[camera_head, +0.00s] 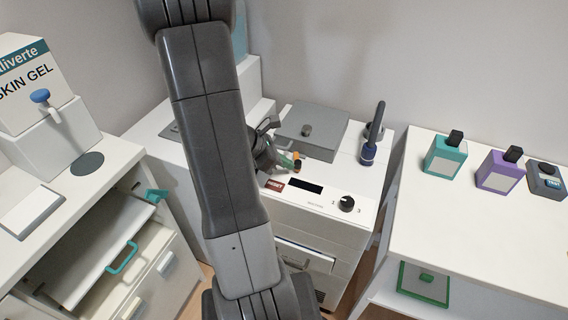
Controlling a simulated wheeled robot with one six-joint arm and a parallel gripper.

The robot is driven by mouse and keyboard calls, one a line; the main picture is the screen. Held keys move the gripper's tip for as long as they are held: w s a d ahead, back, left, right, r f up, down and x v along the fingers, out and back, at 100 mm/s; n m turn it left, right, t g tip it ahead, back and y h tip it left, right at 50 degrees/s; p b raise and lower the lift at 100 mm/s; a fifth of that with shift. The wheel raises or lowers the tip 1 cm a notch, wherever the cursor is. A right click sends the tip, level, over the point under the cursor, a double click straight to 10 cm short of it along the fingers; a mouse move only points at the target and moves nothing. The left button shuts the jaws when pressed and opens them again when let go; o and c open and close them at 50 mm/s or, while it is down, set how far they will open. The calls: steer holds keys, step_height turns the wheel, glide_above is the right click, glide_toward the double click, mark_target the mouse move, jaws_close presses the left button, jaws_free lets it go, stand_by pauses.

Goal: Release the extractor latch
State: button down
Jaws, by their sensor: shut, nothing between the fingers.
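My gripper (282,160) is partly hidden behind my own grey arm, over the front left of the white cabinet top. Its fingers are shut and empty. A small orange and dark upright piece (297,161) stands beside the fingertips; I cannot tell whether they touch. The white cabinet's front panel (312,199) carries a red label, a black display and a black knob (346,203). A grey lid with a round knob (311,131) lies behind it. No part is clearly readable as the extractor latch; the arm hides the panel's left side.
A dark blue upright tool (371,137) stands right of the grey lid. The right table (480,232) holds teal and purple bottles and a dark device. At left are a skin gel dispenser (42,100) and a pulled-out drawer with a teal handle (122,258).

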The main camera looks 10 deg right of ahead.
steer(key=n+t+b, duration=0.1)
steer(key=b, duration=0.1)
steer(key=s+d+n+b, duration=0.1)
steer(key=shift+f+t+b, duration=0.3)
steer(key=shift+t+b, duration=0.05)
steer(key=shift+t, duration=0.05)
steer(key=n, duration=0.1)
steer(key=n+t+b, duration=0.1)
steer(key=y+b, duration=0.1)
steer(key=shift+s+d+r+n+t, duration=0.2)
steer(key=shift+s+d+n+t, duration=0.1)
steer(key=shift+d+n+t, duration=0.1)
steer(key=shift+r, duration=0.1)
steer(key=shift+w+a, duration=0.4)
steer(key=shift+w, duration=0.35)
steer(key=shift+a, duration=0.1)
